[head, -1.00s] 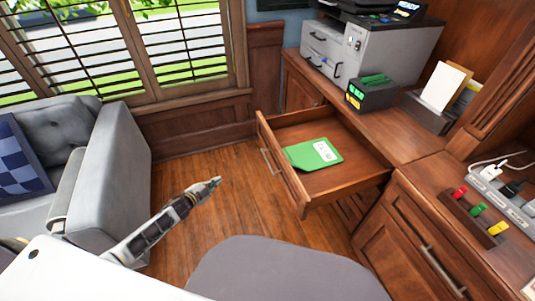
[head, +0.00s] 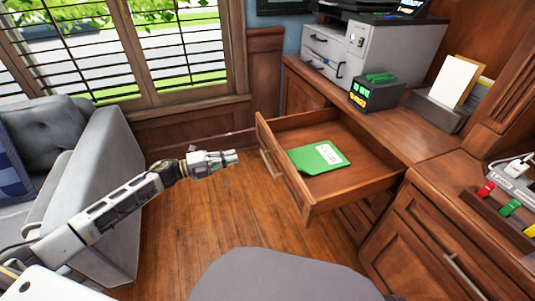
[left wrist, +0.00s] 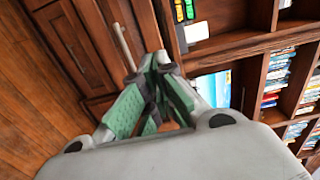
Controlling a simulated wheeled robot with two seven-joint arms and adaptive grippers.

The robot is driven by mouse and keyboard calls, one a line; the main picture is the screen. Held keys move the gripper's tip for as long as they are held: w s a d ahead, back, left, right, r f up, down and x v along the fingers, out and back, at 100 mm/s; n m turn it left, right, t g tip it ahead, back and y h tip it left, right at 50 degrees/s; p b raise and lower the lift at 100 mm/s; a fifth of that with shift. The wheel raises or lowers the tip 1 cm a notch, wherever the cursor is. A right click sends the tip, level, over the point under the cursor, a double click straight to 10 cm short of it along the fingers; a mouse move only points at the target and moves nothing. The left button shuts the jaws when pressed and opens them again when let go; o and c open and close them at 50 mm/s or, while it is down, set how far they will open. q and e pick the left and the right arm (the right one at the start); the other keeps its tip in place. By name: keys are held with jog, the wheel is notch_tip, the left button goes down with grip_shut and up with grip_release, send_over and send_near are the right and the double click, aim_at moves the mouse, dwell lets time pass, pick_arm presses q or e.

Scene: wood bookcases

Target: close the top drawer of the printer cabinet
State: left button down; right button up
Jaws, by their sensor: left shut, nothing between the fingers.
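The top drawer (head: 312,192) of the wooden printer cabinet (head: 300,97) is pulled out. A green folder (head: 312,160) with a white label lies inside it. The drawer's front panel faces left and carries a metal bar handle (head: 270,164). My left gripper (head: 236,156) is shut and empty, a little to the left of the handle and apart from it. Its green-padded fingers (left wrist: 155,62) show closed together in the left wrist view. My right gripper is not in view.
A grey printer (head: 385,50) and a small black device (head: 377,94) stand on the cabinet top. A grey sofa (head: 85,180) is at left and a grey seat (head: 275,270) at the bottom. Wood floor lies clear between the sofa and drawer.

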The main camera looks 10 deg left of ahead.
pick_arm(q)
jog(key=shift+s+d+r, duration=0.2)
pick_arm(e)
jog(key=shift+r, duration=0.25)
pick_arm(q)
jog(key=shift+w, duration=0.1)
jog(key=b, duration=0.2)
send_near(276, 147)
jog(key=shift+w+x, duration=0.25)
jog(key=shift+x, duration=1.1)
jog(key=shift+b+x, duration=0.8)
jog(key=shift+x, duration=1)
jog(key=shift+w+d, duration=0.15)
jog(key=shift+d, duration=0.05)
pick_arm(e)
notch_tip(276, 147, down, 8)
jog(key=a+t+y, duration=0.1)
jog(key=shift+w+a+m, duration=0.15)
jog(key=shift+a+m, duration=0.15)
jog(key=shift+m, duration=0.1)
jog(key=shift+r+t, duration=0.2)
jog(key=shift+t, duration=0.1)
